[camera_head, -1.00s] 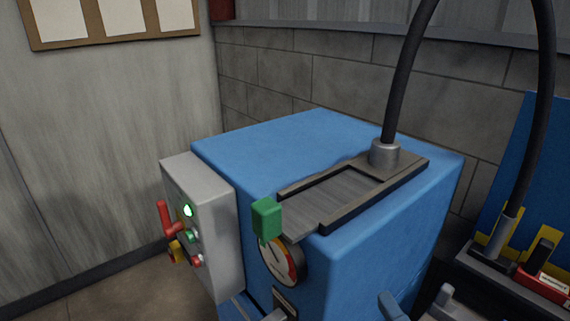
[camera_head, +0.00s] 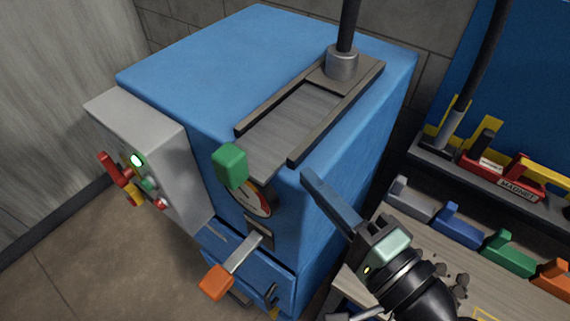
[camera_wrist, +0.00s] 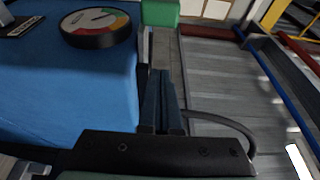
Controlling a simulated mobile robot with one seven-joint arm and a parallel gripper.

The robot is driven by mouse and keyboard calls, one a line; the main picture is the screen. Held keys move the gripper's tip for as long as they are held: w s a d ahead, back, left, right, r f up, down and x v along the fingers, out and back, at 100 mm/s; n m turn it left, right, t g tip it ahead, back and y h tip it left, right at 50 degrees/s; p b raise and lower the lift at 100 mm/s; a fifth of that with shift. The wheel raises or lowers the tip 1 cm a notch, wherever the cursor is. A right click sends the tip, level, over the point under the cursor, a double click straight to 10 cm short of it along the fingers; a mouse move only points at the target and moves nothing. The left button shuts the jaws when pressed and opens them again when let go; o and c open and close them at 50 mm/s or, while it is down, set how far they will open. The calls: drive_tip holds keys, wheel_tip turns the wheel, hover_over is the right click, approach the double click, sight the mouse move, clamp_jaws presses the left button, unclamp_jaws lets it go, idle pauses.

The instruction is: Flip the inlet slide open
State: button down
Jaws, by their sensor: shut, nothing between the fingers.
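The inlet slide (camera_head: 288,122) is a flat grey plate between dark rails on top of the blue machine (camera_head: 190,75). Its green handle (camera_head: 230,165) hangs over the machine's front edge, and the handle also shows at the top of the wrist view (camera_wrist: 160,12). A black hose stands in a grey collar (camera_head: 341,64) at the slide's far end. My gripper (camera_head: 309,178) is shut and empty, to the right of the green handle and apart from it, near the machine's right front edge. In the wrist view its closed fingers (camera_wrist: 160,82) point up toward the handle.
A round gauge (camera_head: 256,200) sits below the handle. An orange-ended lever (camera_head: 216,281) sticks out lower down. A grey control box (camera_head: 160,150) is at left. At right, a bench (camera_head: 408,232) carries coloured blocks and a red magnet piece (camera_head: 500,178).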

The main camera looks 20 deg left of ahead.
sight(259, 173)
drive_tip(key=p+x, duration=0.1)
drive_tip(key=x, duration=0.3)
drive_tip(key=p+x, duration=0.2)
drive_tip(key=x, duration=0.2)
drive_tip(key=shift+w+a+r, duration=0.15)
drive_tip(key=shift+a+r, duration=0.1)
drive_tip(key=shift+a, duration=0.05)
drive_tip(key=shift+s+a+f+p, duration=0.15)
drive_tip(key=shift+s+a+p, duration=0.5)
drive_tip(key=shift+s+p, duration=0.3)
drive_tip(key=shift+s+a, duration=0.2)
drive_tip(key=shift+s, duration=0.5)
